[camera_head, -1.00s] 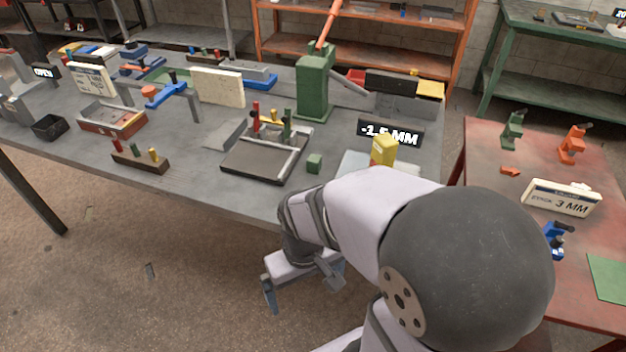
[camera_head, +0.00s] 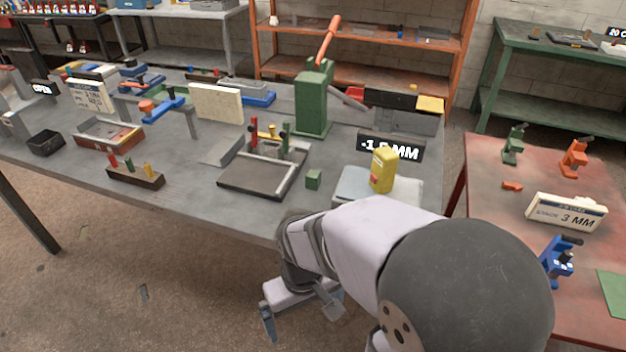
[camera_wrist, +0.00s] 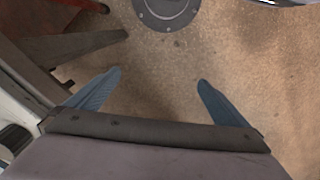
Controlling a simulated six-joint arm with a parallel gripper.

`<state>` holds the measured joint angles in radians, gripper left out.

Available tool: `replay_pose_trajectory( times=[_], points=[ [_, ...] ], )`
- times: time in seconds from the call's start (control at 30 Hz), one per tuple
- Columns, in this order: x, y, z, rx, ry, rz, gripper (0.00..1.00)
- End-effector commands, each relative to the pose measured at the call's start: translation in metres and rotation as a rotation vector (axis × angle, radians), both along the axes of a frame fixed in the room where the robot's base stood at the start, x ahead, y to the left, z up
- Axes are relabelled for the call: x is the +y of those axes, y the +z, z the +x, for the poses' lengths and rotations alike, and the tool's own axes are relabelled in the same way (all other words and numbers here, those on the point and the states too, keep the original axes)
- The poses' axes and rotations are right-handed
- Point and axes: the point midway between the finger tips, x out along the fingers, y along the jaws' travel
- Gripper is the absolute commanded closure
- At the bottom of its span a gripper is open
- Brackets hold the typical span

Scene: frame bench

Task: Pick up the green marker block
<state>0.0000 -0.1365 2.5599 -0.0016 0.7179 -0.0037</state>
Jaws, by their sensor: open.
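The green marker block (camera_head: 313,179) is a small dark green cube on the grey bench top, just right of a black tray fixture and near the bench's front edge. My gripper (camera_head: 300,316) hangs below and in front of that edge, over the floor, apart from the block. In the wrist view my gripper (camera_wrist: 155,85) shows two blue fingers spread wide with only brown floor between them. The block is not in the wrist view.
The grey bench (camera_head: 215,205) holds a black tray fixture (camera_head: 245,181), a green lever press (camera_head: 313,100), a yellow object (camera_head: 382,170) on a pale plate, a "-1.5 MM" sign (camera_head: 391,148) and a wooden peg block (camera_head: 135,176). A red table (camera_head: 480,190) stands at right.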

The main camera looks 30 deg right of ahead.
Motion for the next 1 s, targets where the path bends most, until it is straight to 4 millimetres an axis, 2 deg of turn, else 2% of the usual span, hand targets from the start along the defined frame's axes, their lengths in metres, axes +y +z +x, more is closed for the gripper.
replay_pose_trajectory(
  times=[0.37, 0.57, 0.6, 1.0],
  points=[
    [0.0, -0.0001, -0.0001, 0.0, 0.0, 0.0, 0.0],
    [0.0, -0.0001, -0.0001, 0.0, 0.0, 0.0, 0.45],
    [0.0, -0.0001, -0.0001, 0.0, 0.0, 0.0, 0.5],
    [-0.0057, 0.0039, 0.003, 0.001, 0.032, -0.026, 0.5]
  ],
)
